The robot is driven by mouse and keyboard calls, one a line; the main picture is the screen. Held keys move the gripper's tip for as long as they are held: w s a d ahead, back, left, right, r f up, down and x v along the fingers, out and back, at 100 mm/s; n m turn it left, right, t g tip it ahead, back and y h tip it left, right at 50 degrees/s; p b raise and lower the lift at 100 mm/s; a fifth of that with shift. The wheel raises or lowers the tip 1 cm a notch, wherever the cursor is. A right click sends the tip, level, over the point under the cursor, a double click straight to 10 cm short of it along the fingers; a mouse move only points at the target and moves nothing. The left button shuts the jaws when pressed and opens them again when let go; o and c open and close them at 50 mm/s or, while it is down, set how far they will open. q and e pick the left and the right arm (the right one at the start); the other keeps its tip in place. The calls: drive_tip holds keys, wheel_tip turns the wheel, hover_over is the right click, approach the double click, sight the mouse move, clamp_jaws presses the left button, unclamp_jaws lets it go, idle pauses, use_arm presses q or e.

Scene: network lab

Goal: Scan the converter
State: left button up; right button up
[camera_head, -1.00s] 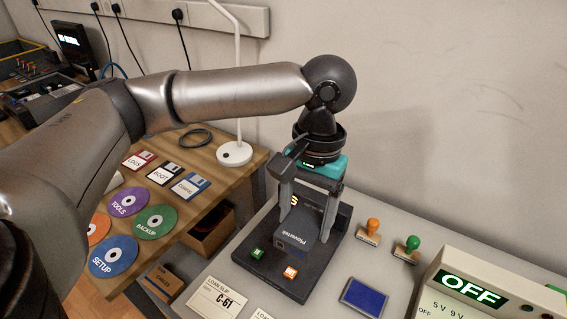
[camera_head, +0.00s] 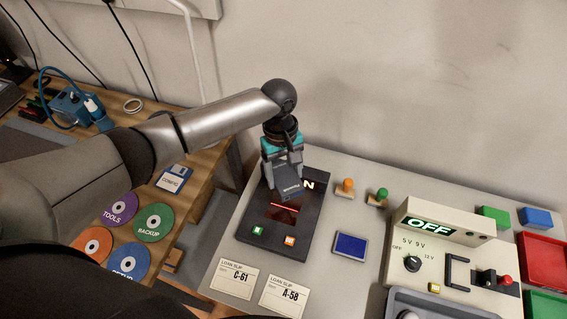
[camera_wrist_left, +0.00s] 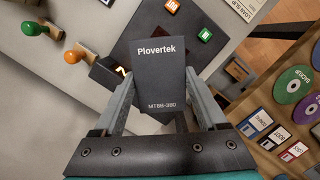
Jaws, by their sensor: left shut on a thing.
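The converter (camera_head: 289,193) is a small dark grey box. Its label reads "Plovertek" in the left wrist view (camera_wrist_left: 160,78). My left gripper (camera_head: 283,173) is shut on it from above, with one finger on each side. The converter is over the back part of the black scanner (camera_head: 262,213); I cannot tell whether it touches. A red light line glows in the scanner's dark window, just in front of the converter. A green button (camera_head: 257,231) and an orange button (camera_head: 290,240) sit on the scanner's front edge. My right gripper is not in view.
Two stamps (camera_head: 345,188) and a blue pad (camera_head: 350,246) lie right of the scanner. Two loan slips (camera_head: 234,279) lie in front. A power supply (camera_head: 432,243) reading "OFF" stands further right. Discs (camera_head: 155,222) and a floppy (camera_head: 174,179) lie on the wooden table at left.

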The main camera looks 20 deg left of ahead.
use_arm(q)
drive_tip(key=shift+s+f, duration=0.25)
drive_tip(key=shift+f, duration=0.3)
wheel_tip(320, 180, down, 7)
drive_tip(key=b, duration=0.9)
drive_tip(key=shift+r, duration=0.15)
drive_tip(key=shift+r, duration=0.1)
wheel_tip(320, 180, up, 6)
drive_tip(key=p, duration=0.8)
drive_tip(key=shift+p, duration=0.35)
drive_tip(key=shift+a, duration=0.1)
